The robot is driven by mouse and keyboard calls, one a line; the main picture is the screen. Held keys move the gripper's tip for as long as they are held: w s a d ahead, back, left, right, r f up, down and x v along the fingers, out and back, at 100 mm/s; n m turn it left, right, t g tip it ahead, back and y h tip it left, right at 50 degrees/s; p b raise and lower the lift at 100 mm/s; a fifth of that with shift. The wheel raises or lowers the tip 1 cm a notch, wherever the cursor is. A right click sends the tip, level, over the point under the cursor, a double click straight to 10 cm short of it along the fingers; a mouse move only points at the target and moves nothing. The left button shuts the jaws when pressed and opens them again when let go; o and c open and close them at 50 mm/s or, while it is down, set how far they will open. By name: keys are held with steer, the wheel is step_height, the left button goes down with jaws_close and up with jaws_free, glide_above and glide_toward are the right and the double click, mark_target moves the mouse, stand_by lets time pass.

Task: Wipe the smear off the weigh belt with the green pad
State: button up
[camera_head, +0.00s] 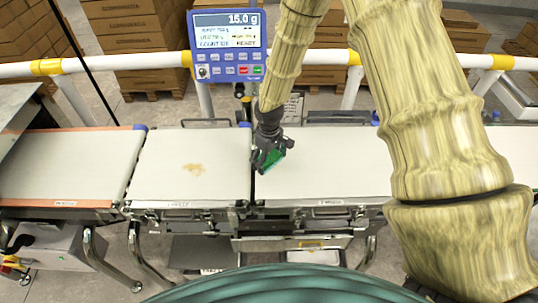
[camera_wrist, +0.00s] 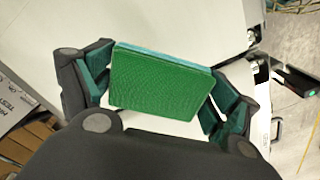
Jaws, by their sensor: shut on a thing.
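The weigh belt (camera_head: 150,178) is the white middle belt in the head view. A tan-brown smear (camera_head: 194,169) lies on it, right of its middle. My gripper (camera_head: 270,160) is over the left end of the belt to the right, near the gap beside the weigh belt. It is shut on the green pad (camera_head: 273,159). In the wrist view the green pad (camera_wrist: 160,82) sits between both fingers, its textured green face toward the camera and a teal edge at the top. I cannot tell whether the pad touches the belt. The smear does not show in the wrist view.
A blue display unit (camera_head: 228,42) reading 15.0 g stands on a post behind the weigh belt. A white rail with yellow joints (camera_head: 120,62) runs behind the belts. The orange-edged infeed belt (camera_head: 65,165) at left is empty. Cardboard boxes (camera_head: 130,25) are stacked behind.

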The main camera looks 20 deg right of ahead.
mark_target(269, 157)
steer(key=shift+w+r+p, duration=0.15)
steer(key=shift+r+p, duration=0.35)
steer(key=shift+r, duration=0.4)
steer(key=shift+r+p, duration=0.6)
steer(key=shift+r, duration=0.5)
